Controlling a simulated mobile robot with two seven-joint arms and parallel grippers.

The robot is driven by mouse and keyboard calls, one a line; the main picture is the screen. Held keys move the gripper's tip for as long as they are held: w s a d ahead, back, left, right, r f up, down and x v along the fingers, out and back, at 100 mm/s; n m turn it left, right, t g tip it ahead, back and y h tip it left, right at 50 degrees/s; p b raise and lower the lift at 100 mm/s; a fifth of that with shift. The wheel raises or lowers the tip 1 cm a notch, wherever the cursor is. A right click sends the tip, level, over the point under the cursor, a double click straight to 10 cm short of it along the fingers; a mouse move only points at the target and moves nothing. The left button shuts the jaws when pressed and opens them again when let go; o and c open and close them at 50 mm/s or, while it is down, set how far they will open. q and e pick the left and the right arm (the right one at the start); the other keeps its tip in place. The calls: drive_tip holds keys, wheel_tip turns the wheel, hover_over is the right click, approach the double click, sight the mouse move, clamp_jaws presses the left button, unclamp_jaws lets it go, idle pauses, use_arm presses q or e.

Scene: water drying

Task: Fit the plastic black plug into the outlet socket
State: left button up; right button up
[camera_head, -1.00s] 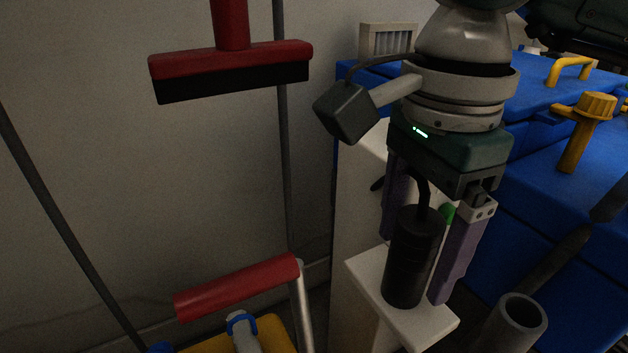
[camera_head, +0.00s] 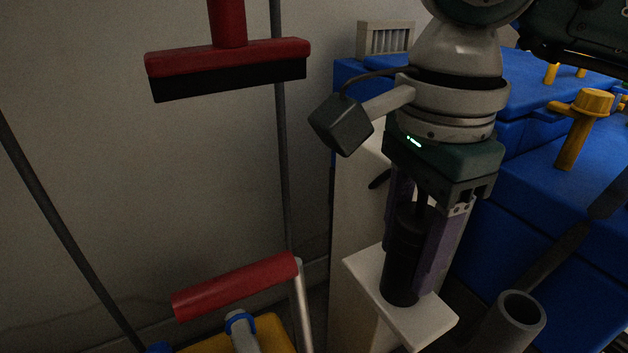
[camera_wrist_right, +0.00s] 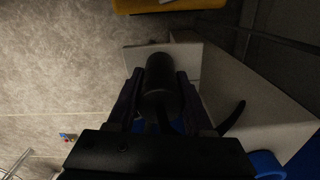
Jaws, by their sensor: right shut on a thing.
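The black plug (camera_head: 400,275) is a dark cylinder standing upright on the white ledge (camera_head: 432,322) of a white post. My right gripper (camera_head: 418,262) points down with its purple fingers on either side of the plug and is shut on it. In the right wrist view the plug (camera_wrist_right: 160,78) sits between the two fingers, with its cord bending off near the gripper. The plug hides the spot under it, so I cannot see an outlet socket or whether the plug is in one. My left gripper is not in view.
A blue cart (camera_head: 520,225) with yellow knobs stands to the right, close to my right arm. A grey tube (camera_head: 520,312) is right of the ledge. A red-and-black squeegee (camera_head: 230,68) and a red handle (camera_head: 236,285) are on the left by the wall.

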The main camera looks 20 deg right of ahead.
clamp_jaws()
drive_tip(key=shift+r, duration=0.1)
